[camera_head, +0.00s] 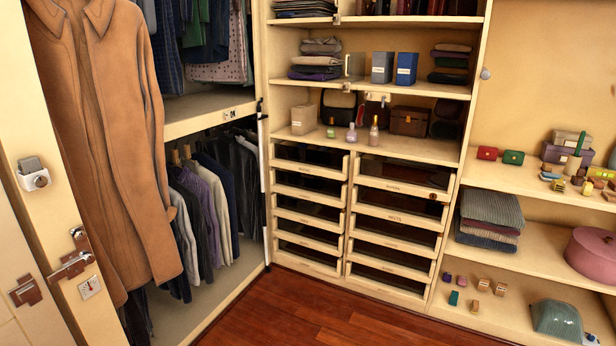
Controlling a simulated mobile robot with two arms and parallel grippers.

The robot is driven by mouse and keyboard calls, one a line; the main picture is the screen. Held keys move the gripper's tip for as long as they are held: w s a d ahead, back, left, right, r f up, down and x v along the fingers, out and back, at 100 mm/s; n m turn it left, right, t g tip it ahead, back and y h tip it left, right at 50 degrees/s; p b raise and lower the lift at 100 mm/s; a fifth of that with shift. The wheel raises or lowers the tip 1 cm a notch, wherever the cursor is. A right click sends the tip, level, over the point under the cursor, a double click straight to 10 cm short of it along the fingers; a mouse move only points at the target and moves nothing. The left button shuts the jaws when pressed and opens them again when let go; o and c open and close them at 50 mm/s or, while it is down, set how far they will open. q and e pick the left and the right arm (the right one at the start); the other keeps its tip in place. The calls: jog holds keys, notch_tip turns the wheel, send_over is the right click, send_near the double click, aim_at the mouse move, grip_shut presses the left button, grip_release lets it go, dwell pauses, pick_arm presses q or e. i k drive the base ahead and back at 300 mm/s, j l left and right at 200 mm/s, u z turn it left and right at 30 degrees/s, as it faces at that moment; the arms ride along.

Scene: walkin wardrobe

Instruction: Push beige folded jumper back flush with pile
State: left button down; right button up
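A small pile of folded clothes (449,65) lies at the right end of an upper shelf in the middle unit. The top folded piece is beige (453,47), with darker pieces under it. It is small at this distance, and I cannot tell whether it sticks out past the pile. A larger pile with a grey top (491,209) lies on a lower shelf at the right. Neither of my grippers shows.
A brown coat (105,140) hangs close at the left. Blue and grey boxes (394,68) stand between the two upper piles. Drawers (398,217) fill the lower middle unit. The wooden floor (335,312) in front is clear.

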aim_at(304, 60)
jog(key=i+l+z, duration=0.15)
jog(key=i, duration=1.05)
jog(key=i+l+z, duration=0.2)
jog(key=i, duration=1.05)
